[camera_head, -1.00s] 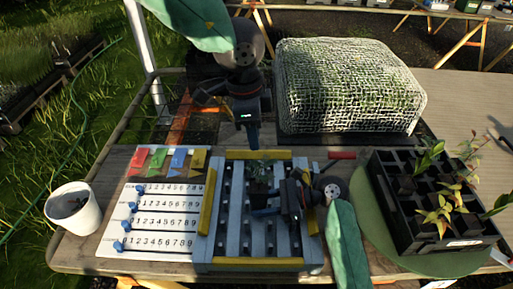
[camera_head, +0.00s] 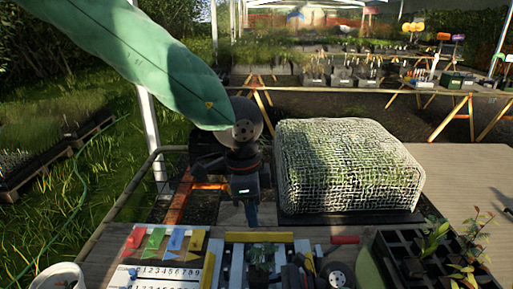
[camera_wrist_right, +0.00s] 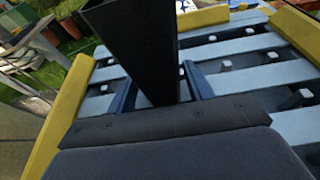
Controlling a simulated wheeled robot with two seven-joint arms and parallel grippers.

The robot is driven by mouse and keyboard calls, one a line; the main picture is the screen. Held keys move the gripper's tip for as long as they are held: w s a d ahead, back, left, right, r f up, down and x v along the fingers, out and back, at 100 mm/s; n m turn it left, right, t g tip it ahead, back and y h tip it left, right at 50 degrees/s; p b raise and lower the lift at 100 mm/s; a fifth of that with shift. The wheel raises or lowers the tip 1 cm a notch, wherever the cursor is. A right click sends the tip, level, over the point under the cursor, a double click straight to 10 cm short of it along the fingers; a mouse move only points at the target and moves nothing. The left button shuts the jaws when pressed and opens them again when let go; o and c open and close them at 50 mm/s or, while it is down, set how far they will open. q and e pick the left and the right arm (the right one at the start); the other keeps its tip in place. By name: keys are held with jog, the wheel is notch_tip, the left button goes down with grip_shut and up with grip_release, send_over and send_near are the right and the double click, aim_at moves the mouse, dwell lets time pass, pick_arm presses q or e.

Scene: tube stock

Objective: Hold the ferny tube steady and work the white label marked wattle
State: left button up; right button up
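The ferny tube is a black square tube with a small green plant (camera_head: 262,254) at the bottom of the head view, among the slats of a rack. The dark tube (camera_wrist_right: 135,45) fills the upper middle of the right wrist view. My right gripper (camera_wrist_right: 160,82) has its blue fingers close on both sides of it, seemingly shut on it. My left gripper (camera_head: 251,213) hangs above the table edge, behind the rack and apart from the tube. Its fingers point down and are seen nearly edge-on, so their opening is unclear. I cannot make out a white label marked wattle.
The blue-grey slatted rack (camera_wrist_right: 240,47) has yellow edge bars. A board with coloured flags and numbers (camera_head: 165,272) lies left, beside a white pot (camera_head: 66,277). A black tray of plants (camera_head: 401,246) stands right. A mesh-covered block (camera_head: 347,168) is behind.

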jog(key=shift+o, duration=0.8)
jog(key=v, duration=1.2)
